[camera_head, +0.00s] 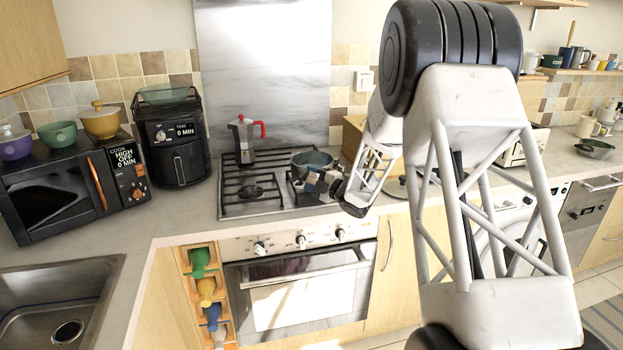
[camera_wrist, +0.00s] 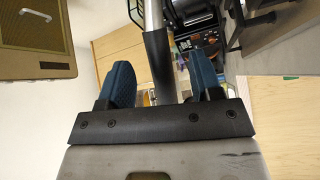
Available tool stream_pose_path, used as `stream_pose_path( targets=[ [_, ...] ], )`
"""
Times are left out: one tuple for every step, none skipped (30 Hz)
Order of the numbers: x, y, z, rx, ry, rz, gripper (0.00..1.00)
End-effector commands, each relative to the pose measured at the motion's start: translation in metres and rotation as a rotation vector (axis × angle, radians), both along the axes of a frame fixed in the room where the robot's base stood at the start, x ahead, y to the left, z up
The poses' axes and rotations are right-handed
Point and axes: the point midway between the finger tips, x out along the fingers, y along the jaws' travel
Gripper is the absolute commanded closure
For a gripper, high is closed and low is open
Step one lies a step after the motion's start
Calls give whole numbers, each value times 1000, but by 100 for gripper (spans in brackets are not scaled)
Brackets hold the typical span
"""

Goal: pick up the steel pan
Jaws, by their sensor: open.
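The steel pan (camera_head: 312,159) sits on the right part of the gas hob in the head view. My gripper (camera_head: 318,183) is at the pan's near side, low over the hob, and partly hides the pan. In the wrist view my gripper (camera_wrist: 161,80) is open, with its two blue fingertips apart. A bar with a metal upper part and a black lower part (camera_wrist: 160,62) runs between the fingers; it looks like the pan's handle. Gaps show on both sides of it. The pan's bowl cannot be made out in the wrist view.
A moka pot (camera_head: 243,140) with a red handle stands at the hob's (camera_head: 250,204) back left. An air fryer (camera_head: 172,140) and a microwave (camera_head: 75,185) stand to the left. A wooden box (camera_head: 353,135) is behind my arm on the right.

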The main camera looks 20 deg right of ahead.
Motion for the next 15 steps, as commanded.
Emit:
stream_pose_path(
  targets=[
    [5,4,0,0,0,1,41],
    [7,6,1,-1,-1,1,41],
    [11,9,1,-1,0,1,41],
    [13,11,1,-1,0,0,41],
    [15,12,2,-1,0,0,41],
    [18,14,2,-1,-1,0,41],
    [19,15,2,-1,-1,0,41],
    [20,16,3,-1,-1,0,41],
    [21,17,3,-1,-1,0,41],
    [21,17,3,-1,-1,0,41],
    [21,17,3,-1,-1,0,41],
    [21,17,3,-1,-1,0,41],
    [21,17,3,-1,-1,0,41],
    [21,17,3,-1,-1,0,41],
    [21,17,3,-1,-1,0,41]
  ],
)
